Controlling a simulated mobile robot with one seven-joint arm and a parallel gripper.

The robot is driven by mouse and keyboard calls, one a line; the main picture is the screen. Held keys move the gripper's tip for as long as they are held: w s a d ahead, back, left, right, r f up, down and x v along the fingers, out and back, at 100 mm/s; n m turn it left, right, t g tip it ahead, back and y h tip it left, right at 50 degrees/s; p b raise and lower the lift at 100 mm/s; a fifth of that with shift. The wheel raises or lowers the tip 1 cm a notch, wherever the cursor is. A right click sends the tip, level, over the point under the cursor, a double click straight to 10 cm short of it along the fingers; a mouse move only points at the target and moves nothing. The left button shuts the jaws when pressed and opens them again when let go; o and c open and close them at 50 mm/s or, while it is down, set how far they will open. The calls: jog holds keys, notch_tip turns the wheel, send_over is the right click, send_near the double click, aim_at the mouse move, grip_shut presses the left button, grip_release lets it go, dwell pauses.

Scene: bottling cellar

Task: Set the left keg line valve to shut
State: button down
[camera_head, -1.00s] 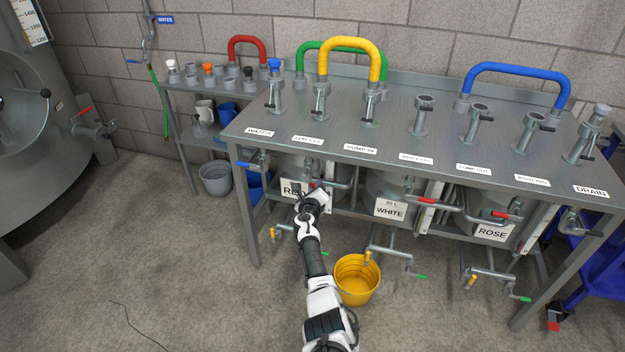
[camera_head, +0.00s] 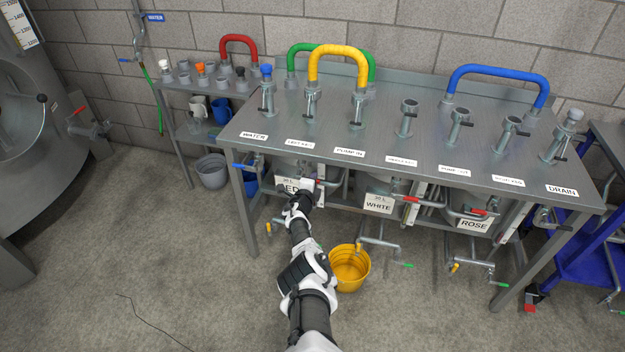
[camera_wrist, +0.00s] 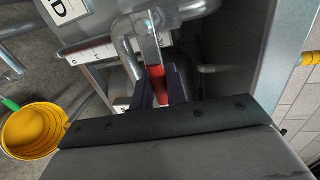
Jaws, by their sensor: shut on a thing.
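The left keg, labelled RED (camera_head: 290,184), stands under the left part of the steel table. Its line valve has a red lever (camera_wrist: 156,72) on grey pipework, seen close up in the wrist view. My gripper (camera_wrist: 158,92) is shut on this red lever, with a dark finger on either side of it. The lever's end is hidden between the fingers and behind the gripper body. In the head view my gripper (camera_head: 298,202) is at the front of the left keg, below the table edge, and my arm hides part of the pipework there.
The WHITE keg (camera_head: 378,204) and ROSE keg (camera_head: 473,224) stand to the right, with their own red-levered valves. A yellow bucket (camera_head: 349,270) is on the floor just right of my arm. The table top (camera_head: 400,128) carries coloured hoses.

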jog(key=shift+d+r, duration=0.1)
jog(key=shift+r, duration=0.05)
dwell(0.5)
jog(key=c, duration=1.5)
grip_release()
jog(key=shift+o, duration=0.2)
jog(key=p+v, duration=0.5)
jog(key=v, duration=0.8)
jog(key=shift+s+a+p, duration=0.2)
jog(key=shift+s+p, duration=0.15)
jog(key=shift+p, duration=0.05)
